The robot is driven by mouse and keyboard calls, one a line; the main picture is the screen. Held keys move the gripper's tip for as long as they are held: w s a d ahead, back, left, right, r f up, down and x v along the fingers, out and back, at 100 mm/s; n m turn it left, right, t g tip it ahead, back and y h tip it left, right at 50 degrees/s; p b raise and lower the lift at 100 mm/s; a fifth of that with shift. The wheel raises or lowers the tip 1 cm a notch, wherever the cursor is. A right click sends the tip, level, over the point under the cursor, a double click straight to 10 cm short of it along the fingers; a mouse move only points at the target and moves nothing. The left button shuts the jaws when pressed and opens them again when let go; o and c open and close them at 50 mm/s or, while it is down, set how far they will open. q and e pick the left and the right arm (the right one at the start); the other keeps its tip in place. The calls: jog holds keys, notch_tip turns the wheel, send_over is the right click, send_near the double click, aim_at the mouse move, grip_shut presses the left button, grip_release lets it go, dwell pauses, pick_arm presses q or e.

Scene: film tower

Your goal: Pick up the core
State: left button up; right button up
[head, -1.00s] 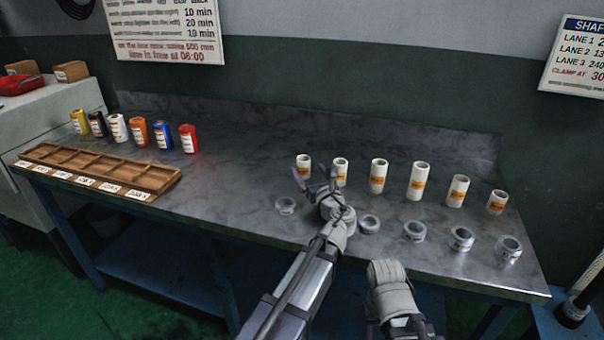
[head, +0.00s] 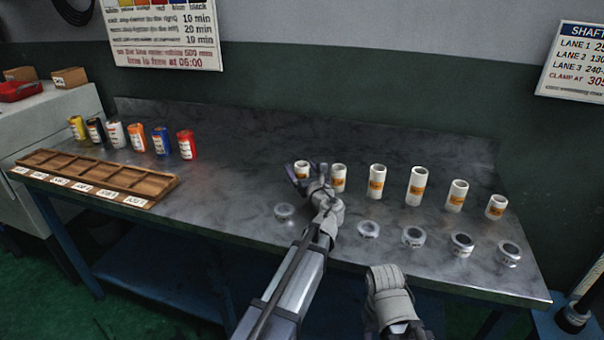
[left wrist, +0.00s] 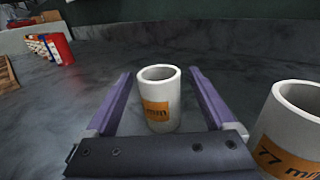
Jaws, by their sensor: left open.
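Several white hollow cores with orange labels stand upright in a row on the bench. The leftmost core (head: 301,168) is partly hidden behind my left gripper (head: 306,172) in the head view. In the left wrist view this core (left wrist: 159,98) stands between the two purple fingers of my left gripper (left wrist: 160,85), with gaps on both sides. The gripper is open and not closed on it. The neighbouring core (head: 339,178) is close on the right; in the left wrist view it (left wrist: 290,130) reads 77 and stands outside the right finger. Part of my other arm shows at the bottom, its fingers not clear.
Several flat grey rings, one of them (head: 284,212) left of my arm, lie along the bench (head: 235,195) front. A wooden compartment tray (head: 150,184) and several coloured rolls (head: 186,145) are at the left. The bench between them and my gripper is clear.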

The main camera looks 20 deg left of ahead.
pick_arm(q)
jog(key=shift+x, duration=1.2)
jog(key=shift+s, duration=0.1)
jog(key=shift+c, duration=0.3)
grip_shut()
